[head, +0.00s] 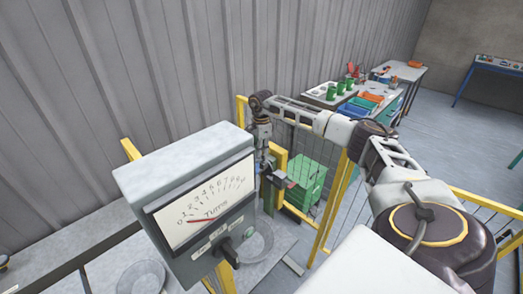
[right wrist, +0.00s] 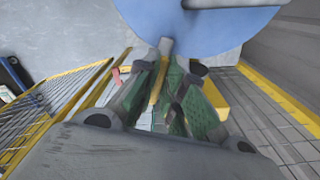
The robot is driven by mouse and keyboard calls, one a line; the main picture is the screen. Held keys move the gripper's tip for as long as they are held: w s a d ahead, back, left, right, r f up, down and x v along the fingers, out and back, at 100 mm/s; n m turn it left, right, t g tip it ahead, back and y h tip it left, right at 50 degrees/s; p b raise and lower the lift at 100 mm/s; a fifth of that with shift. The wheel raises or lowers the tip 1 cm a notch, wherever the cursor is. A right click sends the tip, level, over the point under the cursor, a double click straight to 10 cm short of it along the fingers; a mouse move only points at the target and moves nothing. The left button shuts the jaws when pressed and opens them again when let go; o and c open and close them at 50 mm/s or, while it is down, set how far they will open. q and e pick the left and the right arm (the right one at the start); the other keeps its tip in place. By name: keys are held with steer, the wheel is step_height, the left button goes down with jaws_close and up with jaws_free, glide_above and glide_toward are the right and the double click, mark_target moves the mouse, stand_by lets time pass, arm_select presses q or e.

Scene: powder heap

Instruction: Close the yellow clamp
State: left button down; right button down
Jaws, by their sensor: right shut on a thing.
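My right arm reaches in from the right in the head view. Its gripper (head: 266,168) points down just behind the right side of the gauge box. In the right wrist view the green-padded fingers of this gripper (right wrist: 168,82) are closed around a narrow yellow bar. The bar looks like part of the yellow clamp (right wrist: 157,84). It runs toward a grey rod below a large blue disc (right wrist: 205,20). The clamp cannot be made out clearly in the head view, where the gauge box and my gripper crowd it. My left gripper is not in view.
The grey gauge box (head: 190,190), marked "Turns" with a red needle near the low end, stands close in front. A green box (head: 305,180) and yellow railings (head: 333,205) are beyond. A bench with blue and orange bins (head: 350,112) stands farther back. A corrugated wall rises on the left.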

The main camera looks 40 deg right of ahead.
steer(key=shift+w+d+r+m, duration=0.1)
steer(key=shift+m, duration=0.5)
steer(key=c, duration=1.5)
jaws_free()
steer(key=shift+r, duration=5.95)
